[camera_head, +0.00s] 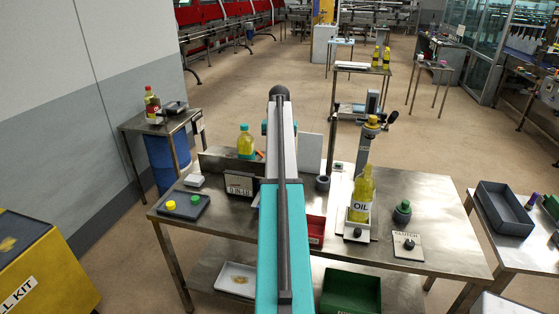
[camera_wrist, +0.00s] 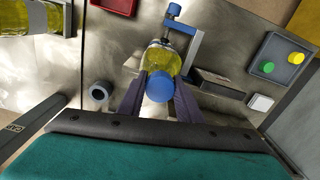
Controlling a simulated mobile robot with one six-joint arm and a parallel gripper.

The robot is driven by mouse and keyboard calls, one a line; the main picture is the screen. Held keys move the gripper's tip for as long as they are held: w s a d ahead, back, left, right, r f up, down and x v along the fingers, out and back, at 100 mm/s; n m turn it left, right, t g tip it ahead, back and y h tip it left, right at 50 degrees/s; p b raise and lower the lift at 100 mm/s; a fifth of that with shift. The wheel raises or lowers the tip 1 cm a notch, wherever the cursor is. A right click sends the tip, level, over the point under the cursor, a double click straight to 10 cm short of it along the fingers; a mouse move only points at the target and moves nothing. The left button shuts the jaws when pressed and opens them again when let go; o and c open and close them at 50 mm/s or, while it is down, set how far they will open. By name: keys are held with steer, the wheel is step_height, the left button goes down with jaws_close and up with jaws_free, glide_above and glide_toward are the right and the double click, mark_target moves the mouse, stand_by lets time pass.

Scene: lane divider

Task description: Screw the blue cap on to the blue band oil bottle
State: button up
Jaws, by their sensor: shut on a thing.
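In the wrist view my gripper (camera_wrist: 159,92) is shut on the blue cap (camera_wrist: 160,102), with one dark finger on each side. An oil bottle (camera_wrist: 165,57) with yellow oil stands just beyond the cap, beside a fixture (camera_wrist: 187,42) with a blue frame and knob. The cap overlaps the bottle's top end in this view; I cannot tell whether it is seated on the neck or above it. In the head view my own arm covers the middle of the bench, and the fingers and blue cap are hidden.
The steel bench (camera_head: 440,240) holds a tray (camera_head: 187,212) with yellow and green caps on the left. A bottle labelled OIL (camera_head: 361,195) stands in a press on the right. A teal-capped bottle (camera_head: 246,143) stands left of my arm. A grey ring (camera_head: 322,183) lies nearby.

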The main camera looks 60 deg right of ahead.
stand_by(0.3)
steer(key=shift+m, duration=0.8)
steer(key=o, duration=0.6)
steer(key=shift+o, duration=0.2)
steer(key=shift+p, duration=0.3)
steer(key=shift+n, duration=0.8)
steer(key=shift+n+p, duration=0.3)
steer(key=shift+n, duration=0.6)
